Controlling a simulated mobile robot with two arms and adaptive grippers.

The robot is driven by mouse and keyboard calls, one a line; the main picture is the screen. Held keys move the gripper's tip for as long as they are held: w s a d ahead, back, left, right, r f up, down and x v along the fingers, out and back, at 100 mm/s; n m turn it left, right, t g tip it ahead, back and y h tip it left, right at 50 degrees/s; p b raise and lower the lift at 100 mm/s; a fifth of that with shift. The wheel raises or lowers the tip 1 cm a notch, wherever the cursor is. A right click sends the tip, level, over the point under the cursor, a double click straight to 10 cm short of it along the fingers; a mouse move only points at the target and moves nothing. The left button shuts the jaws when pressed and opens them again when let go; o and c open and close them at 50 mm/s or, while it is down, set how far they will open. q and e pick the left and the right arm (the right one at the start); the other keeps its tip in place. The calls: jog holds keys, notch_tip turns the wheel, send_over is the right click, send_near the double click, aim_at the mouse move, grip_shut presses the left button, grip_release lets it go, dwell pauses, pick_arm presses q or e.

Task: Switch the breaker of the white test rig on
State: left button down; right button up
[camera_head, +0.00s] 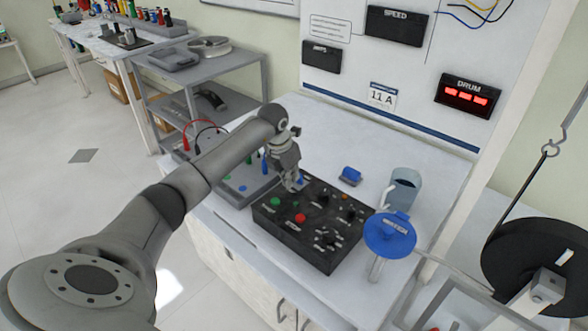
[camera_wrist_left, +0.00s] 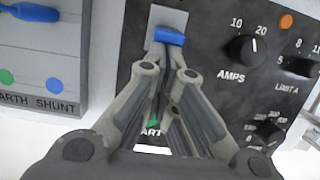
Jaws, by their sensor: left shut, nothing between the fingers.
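The black control box (camera_head: 292,243) sits on the white bench below the white test rig (camera_head: 345,75). In the left wrist view, a blue breaker lever (camera_wrist_left: 169,37) stands on a grey plate (camera_wrist_left: 165,19) at the top left of the box's face (camera_wrist_left: 215,70). My left gripper (camera_head: 293,184) is over the box's back left corner. In its wrist view the left gripper (camera_wrist_left: 168,52) is shut and empty, its fingertips right at the lever's near side. I cannot tell whether they touch it. The fingers partly hide the plate and the green START button. My right gripper is out of view.
A grey box (camera_head: 240,190) with coloured sockets stands left of the control box. A grey-blue mug (camera_head: 404,188), a blue round-topped thing (camera_head: 390,236) and a small blue object (camera_head: 351,175) are on the right. The drum display (camera_head: 467,95) glows red; the speed display (camera_head: 396,25) is dark.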

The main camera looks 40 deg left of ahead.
pick_arm(q)
jog(key=shift+w+r+g, duration=0.35)
jog(key=shift+w+g, duration=0.1)
jog(key=shift+g, duration=0.05)
jog(key=shift+w+d+f, duration=0.1)
jog(key=shift+w+f, duration=0.05)
jog(key=shift+w, duration=0.05)
jog(key=shift+s, duration=0.3)
jog(key=shift+r, duration=0.4)
jog(key=shift+r+p, duration=0.55)
jog(key=shift+p, duration=0.1)
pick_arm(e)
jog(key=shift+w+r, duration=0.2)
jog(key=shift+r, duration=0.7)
pick_arm(q)
jog(key=shift+w, duration=0.1)
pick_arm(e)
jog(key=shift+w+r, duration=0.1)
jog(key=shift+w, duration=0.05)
